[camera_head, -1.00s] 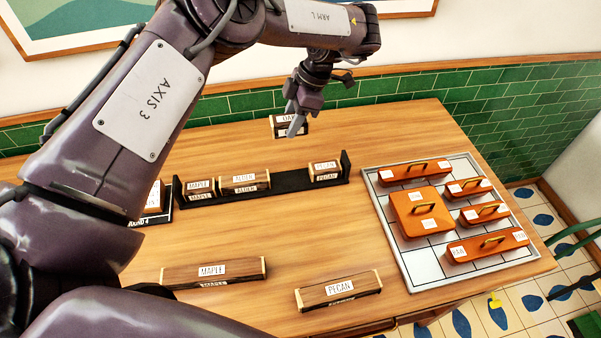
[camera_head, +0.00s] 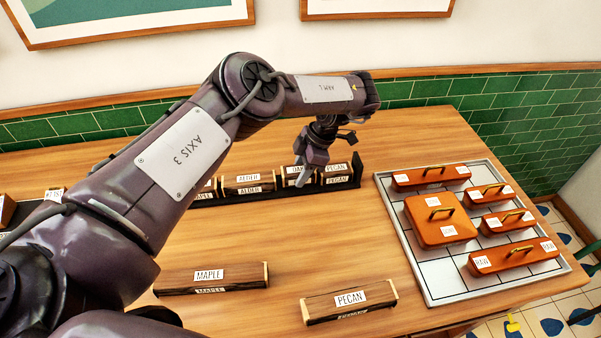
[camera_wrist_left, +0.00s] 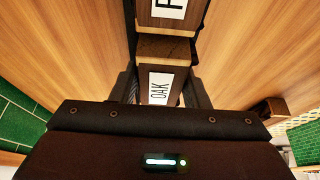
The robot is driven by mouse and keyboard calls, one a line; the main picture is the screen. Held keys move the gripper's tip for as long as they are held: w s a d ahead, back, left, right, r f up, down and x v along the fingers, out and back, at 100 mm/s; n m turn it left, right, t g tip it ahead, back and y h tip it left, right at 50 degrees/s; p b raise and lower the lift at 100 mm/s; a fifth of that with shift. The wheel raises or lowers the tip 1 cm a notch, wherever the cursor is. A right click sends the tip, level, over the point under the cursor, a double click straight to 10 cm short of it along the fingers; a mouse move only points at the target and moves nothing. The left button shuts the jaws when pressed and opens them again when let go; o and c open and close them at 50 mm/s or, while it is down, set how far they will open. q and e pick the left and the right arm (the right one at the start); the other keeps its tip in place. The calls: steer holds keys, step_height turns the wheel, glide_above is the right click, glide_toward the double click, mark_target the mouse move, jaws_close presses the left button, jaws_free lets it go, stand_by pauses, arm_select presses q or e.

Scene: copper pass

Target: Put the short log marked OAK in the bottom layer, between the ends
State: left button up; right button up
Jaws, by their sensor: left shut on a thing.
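My left gripper (camera_head: 304,180) is shut on the short log marked OAK (camera_head: 292,171). In the left wrist view the OAK log (camera_wrist_left: 160,88) sits between the two fingers. The log is level in the gap of the black rack (camera_head: 357,168), with the short ALDER log (camera_head: 249,185) on its left and the short PECAN log (camera_head: 336,177) at the right end. The fingers partly cover it, and I cannot tell whether it rests on the rack's floor. A short MAPLE log (camera_head: 208,189) at the left is partly behind my arm. My right gripper is not in view.
A long MAPLE log (camera_head: 212,279) and a long PECAN log (camera_head: 348,301) lie on the front of the table. A tray (camera_head: 433,288) with several orange handled blocks stands at the right. Bare tabletop lies between rack and front logs.

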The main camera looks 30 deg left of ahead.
arm_select(q)
steer(key=shift+f, duration=0.55)
steer(key=shift+a, duration=0.1)
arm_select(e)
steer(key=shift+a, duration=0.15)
arm_select(q)
steer(key=o, duration=1)
steer(key=shift+f, duration=0.1)
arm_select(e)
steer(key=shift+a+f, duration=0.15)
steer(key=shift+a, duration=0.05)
